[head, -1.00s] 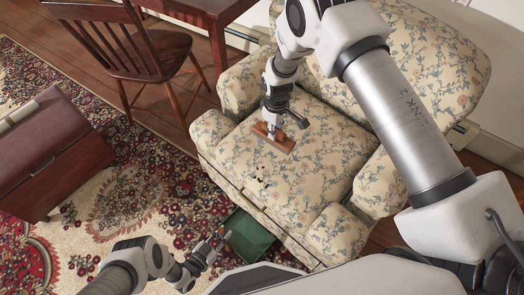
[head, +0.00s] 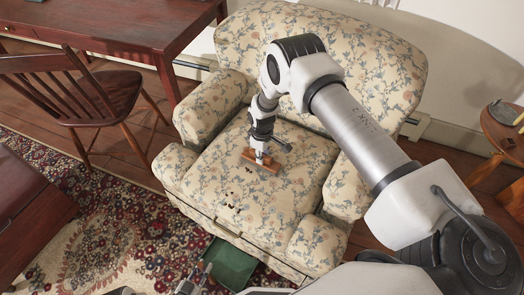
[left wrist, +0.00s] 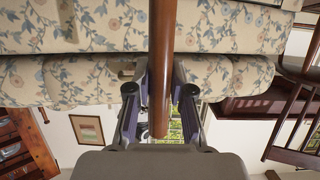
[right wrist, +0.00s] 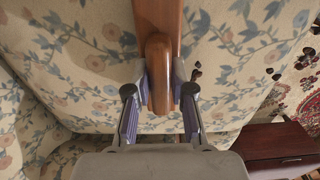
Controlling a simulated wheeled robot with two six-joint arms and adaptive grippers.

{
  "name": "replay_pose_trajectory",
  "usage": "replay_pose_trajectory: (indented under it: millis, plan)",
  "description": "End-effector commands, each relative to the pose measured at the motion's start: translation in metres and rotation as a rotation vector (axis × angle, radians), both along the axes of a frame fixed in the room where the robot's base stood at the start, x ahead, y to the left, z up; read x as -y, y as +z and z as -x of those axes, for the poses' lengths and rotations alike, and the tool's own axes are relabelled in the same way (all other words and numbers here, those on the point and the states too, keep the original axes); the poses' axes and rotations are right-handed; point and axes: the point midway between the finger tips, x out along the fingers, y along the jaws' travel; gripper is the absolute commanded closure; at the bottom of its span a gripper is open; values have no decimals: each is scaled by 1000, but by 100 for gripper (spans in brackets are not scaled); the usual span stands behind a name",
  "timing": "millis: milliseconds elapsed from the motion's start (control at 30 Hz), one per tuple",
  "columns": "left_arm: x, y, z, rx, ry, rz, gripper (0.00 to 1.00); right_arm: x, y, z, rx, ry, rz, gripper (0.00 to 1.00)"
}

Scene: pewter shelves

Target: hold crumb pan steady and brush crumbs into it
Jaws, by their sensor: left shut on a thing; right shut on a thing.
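The floral armchair seat (head: 290,190) holds a patch of dark crumbs (head: 230,200), also at the right of the right wrist view (right wrist: 195,73). The green crumb pan (head: 232,262) is just below the seat's front edge. My left gripper (head: 205,275) is shut on the pan's brown handle (left wrist: 161,80); the pan's body is out of the left wrist view. My right gripper (head: 262,154) is shut on the wooden handle of the brush (right wrist: 158,75). The brush (head: 263,164) is at the seat, behind and right of the crumbs; bristle contact cannot be told.
The chair's arms (head: 215,105) and backrest (head: 345,50) bound the seat. A wooden chair (head: 95,100) and desk (head: 130,25) stand at left. A small round table (head: 500,130) is at right. Patterned rug (head: 110,225) covers the floor at left.

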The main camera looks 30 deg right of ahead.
Motion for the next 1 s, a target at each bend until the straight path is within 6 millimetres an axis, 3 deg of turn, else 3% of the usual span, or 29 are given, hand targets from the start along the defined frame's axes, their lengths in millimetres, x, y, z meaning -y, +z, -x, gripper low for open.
replay_pose_trajectory:
  millis: [1000]
  plan:
    - [1,0,0,0,-1,0,100,-2,-8,1,-1,0,-1,100]
